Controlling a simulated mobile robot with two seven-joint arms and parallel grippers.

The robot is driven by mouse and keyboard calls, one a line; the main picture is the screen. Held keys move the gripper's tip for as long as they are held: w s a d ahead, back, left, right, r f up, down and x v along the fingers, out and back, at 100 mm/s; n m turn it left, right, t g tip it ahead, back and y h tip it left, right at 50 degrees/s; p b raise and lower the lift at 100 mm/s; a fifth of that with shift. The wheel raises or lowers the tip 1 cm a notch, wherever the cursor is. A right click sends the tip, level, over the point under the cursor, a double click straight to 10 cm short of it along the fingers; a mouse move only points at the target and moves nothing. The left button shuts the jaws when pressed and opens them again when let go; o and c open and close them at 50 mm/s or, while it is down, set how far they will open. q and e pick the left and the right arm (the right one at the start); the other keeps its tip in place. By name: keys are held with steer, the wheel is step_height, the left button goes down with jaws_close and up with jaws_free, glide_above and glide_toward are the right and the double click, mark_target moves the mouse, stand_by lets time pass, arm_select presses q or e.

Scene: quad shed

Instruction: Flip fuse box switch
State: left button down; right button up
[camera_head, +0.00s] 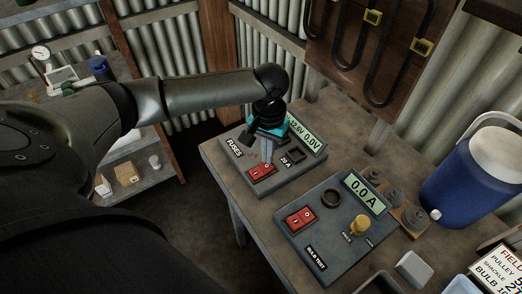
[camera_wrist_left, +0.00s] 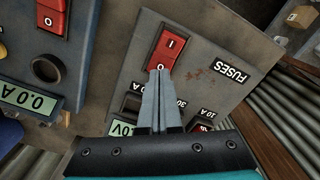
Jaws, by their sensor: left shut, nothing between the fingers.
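The fuse box (camera_head: 290,175) is a grey panel marked FUSES with a display, on the workbench. Its red rocker switch (camera_head: 262,171) sits at the front; it also shows in the left wrist view (camera_wrist_left: 168,50), with I and O marks. My left gripper (camera_head: 268,158) is shut and empty, pointing down over the box. In the left wrist view its fingertips (camera_wrist_left: 160,71) are at the O end of the switch; I cannot tell whether they touch it. The gripper hides part of the box's middle. My right gripper is not in view.
A second grey box, the bulb test box (camera_head: 335,225), stands to the right with its own red switch (camera_head: 300,217), a yellow knob (camera_head: 359,226) and a 0.0 A display. A blue cooler (camera_head: 470,180) stands at the right.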

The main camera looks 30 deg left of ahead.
mark_target(267, 166)
arm_select(q)
steer(key=shift+f, duration=1.05)
stand_by(0.9)
step_height(267, 166, up, 7)
steer(key=p, duration=0.9)
stand_by(0.5)
